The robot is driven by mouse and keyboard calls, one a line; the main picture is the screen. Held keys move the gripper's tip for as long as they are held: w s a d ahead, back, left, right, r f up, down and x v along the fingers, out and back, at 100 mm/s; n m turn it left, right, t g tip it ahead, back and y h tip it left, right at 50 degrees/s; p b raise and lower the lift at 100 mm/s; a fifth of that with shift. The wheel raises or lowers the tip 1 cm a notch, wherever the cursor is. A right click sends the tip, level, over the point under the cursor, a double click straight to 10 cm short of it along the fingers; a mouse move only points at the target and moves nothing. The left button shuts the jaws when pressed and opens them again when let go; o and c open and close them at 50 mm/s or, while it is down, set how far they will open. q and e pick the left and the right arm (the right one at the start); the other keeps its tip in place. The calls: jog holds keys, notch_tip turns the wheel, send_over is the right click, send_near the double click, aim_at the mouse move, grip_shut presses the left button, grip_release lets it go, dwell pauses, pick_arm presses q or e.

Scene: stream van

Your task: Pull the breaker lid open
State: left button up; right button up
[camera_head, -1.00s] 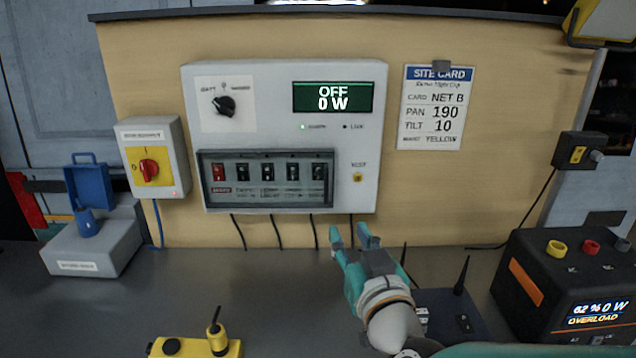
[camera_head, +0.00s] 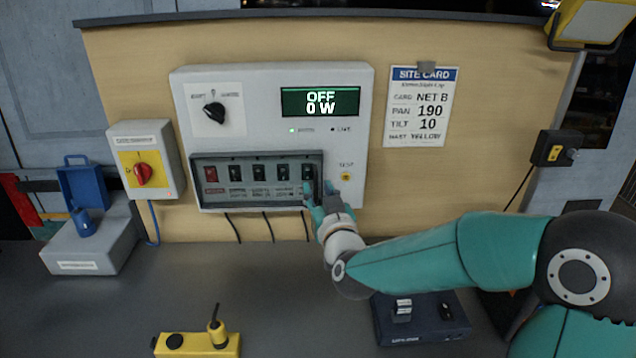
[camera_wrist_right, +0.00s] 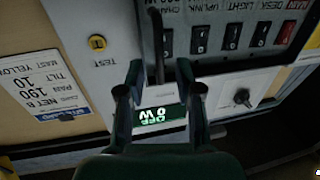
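The breaker lid (camera_head: 258,157) is a dark-framed, clear cover on the grey power panel (camera_head: 265,75). It looks shut over a row of several breakers, one red and the rest black. A dark upright bar (camera_wrist_right: 156,45), seemingly the lid's handle, stands at the lid's breaker-row end in the right wrist view. My right gripper (camera_head: 322,190) is at the lid's right edge, its fingers partly covering that corner. In the right wrist view its two fingertips (camera_wrist_right: 160,68) are apart, with the bar in line between them; contact cannot be told. My left gripper is out of view.
A rotary knob (camera_head: 214,112), a display (camera_head: 320,102) reading OFF 0 W and a yellow test button (camera_head: 346,176) are on the panel. A red-handled switch box (camera_head: 145,160) is at left. A yellow box (camera_head: 198,345) stands in front; the counter's middle is clear.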

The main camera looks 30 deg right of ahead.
jog(key=shift+x, duration=0.9)
grip_shut()
